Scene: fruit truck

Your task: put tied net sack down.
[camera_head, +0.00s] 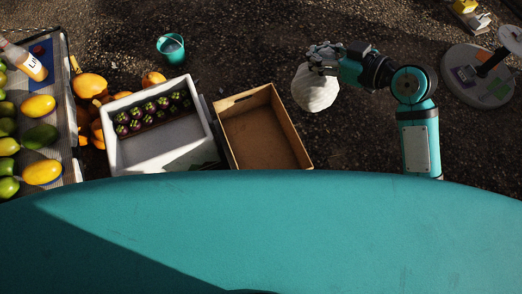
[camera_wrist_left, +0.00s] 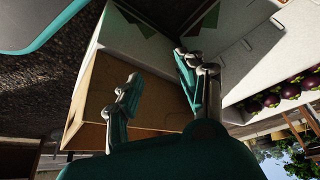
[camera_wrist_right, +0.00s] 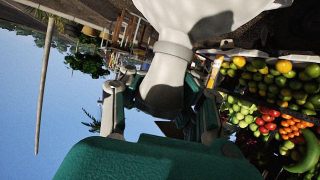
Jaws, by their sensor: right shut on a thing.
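The tied net sack (camera_head: 315,92) is white and rounded. It hangs at the right of the head view, to the right of the cardboard box. My right gripper (camera_head: 322,58) is shut on its tied top. In the right wrist view, the sack (camera_wrist_right: 195,20) and its gathered neck (camera_wrist_right: 160,88) show between the fingers of the right gripper (camera_wrist_right: 150,95). The sack looks held above the dark ground. My left gripper (camera_wrist_left: 157,68) shows in the left wrist view with its fingers apart and nothing between them. It is hidden in the head view.
An empty open cardboard box (camera_head: 262,128) stands beside a white foam box (camera_head: 198,104) holding dark purple fruit. A teal bucket (camera_head: 171,48) is behind. A fruit stand (camera_head: 72,115) is at far left. A round base (camera_head: 481,75) stands at right.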

